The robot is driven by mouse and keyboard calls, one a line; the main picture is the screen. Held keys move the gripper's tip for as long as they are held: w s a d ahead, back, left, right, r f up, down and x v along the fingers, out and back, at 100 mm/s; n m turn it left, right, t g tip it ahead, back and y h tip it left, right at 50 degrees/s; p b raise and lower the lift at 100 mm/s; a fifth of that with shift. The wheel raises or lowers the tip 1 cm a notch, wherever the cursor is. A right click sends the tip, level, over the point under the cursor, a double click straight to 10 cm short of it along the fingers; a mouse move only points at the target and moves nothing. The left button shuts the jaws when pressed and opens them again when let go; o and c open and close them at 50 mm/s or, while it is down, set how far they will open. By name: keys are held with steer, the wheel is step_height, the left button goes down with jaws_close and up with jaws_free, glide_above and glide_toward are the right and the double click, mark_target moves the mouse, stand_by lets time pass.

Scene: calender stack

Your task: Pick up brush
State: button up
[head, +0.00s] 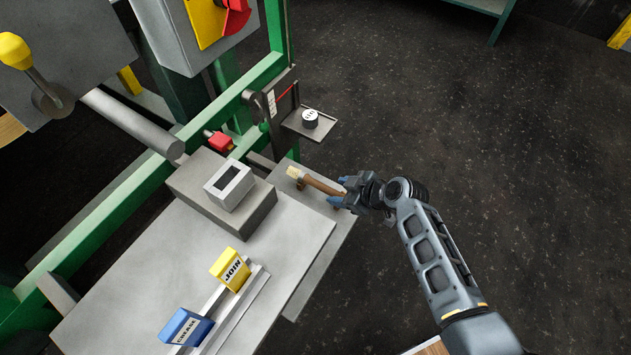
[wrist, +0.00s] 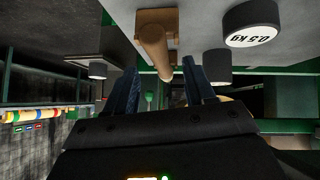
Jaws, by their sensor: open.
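The brush (head: 322,184) has a brown handle and pale bristles. In the head view it lies over the small grey shelf at the table's right side, bristles toward the left. My gripper (head: 339,191) is open at the handle's right end, with one blue fingertip on each side of it. In the wrist view the brown handle (wrist: 153,45) runs between and beyond the tips of my open gripper (wrist: 160,82). I cannot tell whether either finger touches the handle.
A grey block (head: 231,186) stands on the table left of the brush. A small weight (head: 310,119) sits on a bracket plate behind it. A yellow JOIN block (head: 230,268) and a blue block (head: 186,327) stand in front. Open floor lies to the right.

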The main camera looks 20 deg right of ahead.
mark_target(333, 191)
steer(key=shift+x, duration=1.6)
steer(key=shift+c, duration=0.3)
jaws_close()
